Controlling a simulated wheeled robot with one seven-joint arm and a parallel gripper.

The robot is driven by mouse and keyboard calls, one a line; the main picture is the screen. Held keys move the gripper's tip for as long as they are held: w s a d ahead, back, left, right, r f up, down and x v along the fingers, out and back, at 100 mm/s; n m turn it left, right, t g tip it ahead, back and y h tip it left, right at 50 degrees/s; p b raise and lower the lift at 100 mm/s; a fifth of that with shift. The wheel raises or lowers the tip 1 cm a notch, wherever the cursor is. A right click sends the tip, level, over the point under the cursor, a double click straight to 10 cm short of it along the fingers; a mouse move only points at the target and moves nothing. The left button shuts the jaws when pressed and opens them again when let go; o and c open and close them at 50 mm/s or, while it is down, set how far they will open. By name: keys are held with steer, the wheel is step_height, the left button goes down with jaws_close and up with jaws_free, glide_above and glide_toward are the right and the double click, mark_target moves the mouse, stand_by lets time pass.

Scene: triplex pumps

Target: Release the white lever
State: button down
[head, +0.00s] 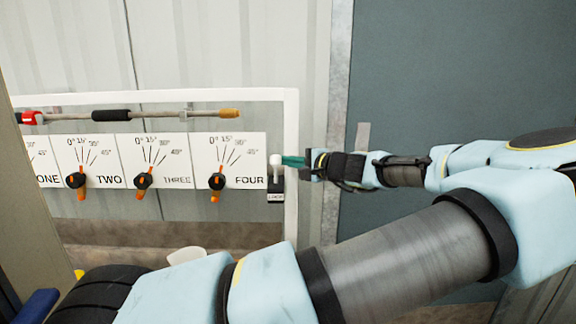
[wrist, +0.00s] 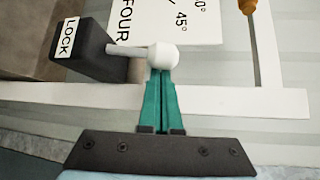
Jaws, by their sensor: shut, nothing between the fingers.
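The white lever (wrist: 163,56) has a round ball knob on a short white stem, fixed to a black block labelled LOCK (wrist: 88,52) in the wrist view. In the head view the lever (head: 275,160) stands up from the black lock block (head: 276,186), right of the FOUR panel. My gripper (head: 284,160) comes from the right, its green fingers at the knob. In the wrist view the green fingers (wrist: 160,72) are together, their tips at the knob's lower edge. Contact with the knob cannot be told for sure. Nothing is held between the fingers.
A white frame (head: 291,120) surrounds panels with black and orange knobs; the knob at FOUR (head: 217,181) is nearest. A lance with a yellow-brown tip (head: 229,113) runs above the panels. A grey-green wall (head: 420,70) lies at right. A white bucket (head: 186,256) sits below.

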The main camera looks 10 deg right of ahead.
mark_target(277, 159)
steer(key=shift+s+n+t+b, duration=0.4)
steer(key=shift+t+b, duration=0.1)
steer(key=shift+b, duration=1.05)
steer(key=s+n+t+y+b, duration=0.1)
steer(key=n+b, duration=0.1)
steer(key=b, duration=0.2)
steer(key=s+n+t+y+b, duration=0.1)
steer(key=b, duration=0.3)
steer(key=shift+s+a+n+t+y+b, duration=0.3)
steer(key=shift+s+a+n+y+b, duration=0.05)
steer(key=shift+s+n+y, duration=0.05)
steer(key=shift+s+r+b, duration=0.1)
steer(key=shift+s+b, duration=0.25)
